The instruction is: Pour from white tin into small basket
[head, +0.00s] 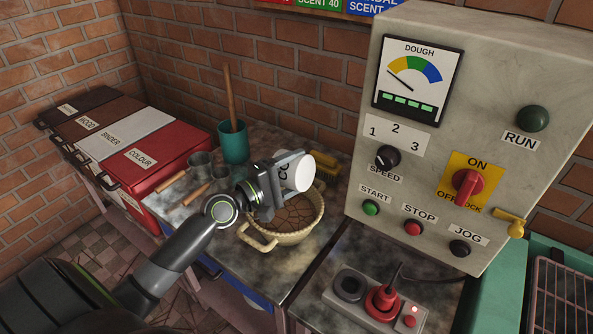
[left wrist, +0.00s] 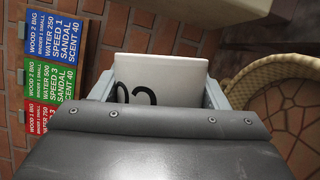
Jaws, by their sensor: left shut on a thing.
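The white tin (head: 304,172) is between the fingers of my left gripper (head: 283,178), above the small basket. It lies tipped on its side, with a round white end toward the right; I cannot tell whether anything is leaving it. In the left wrist view the tin (left wrist: 165,80) shows dark lettering, partly hidden by my gripper (left wrist: 160,95). The small basket (head: 286,238) is pale and woven, with a handle at its front left, and stands on the worktop. Its inside looks brown with cracked lines. The basket rim (left wrist: 275,70) also shows in the left wrist view. My right gripper is out of view.
A teal pot (head: 233,147) with a wooden stick, metal cups (head: 202,163) and a yellow brush (head: 325,163) stand around the basket. The control box (head: 470,110) rises close on the right. Labelled bins (head: 140,160) line the left.

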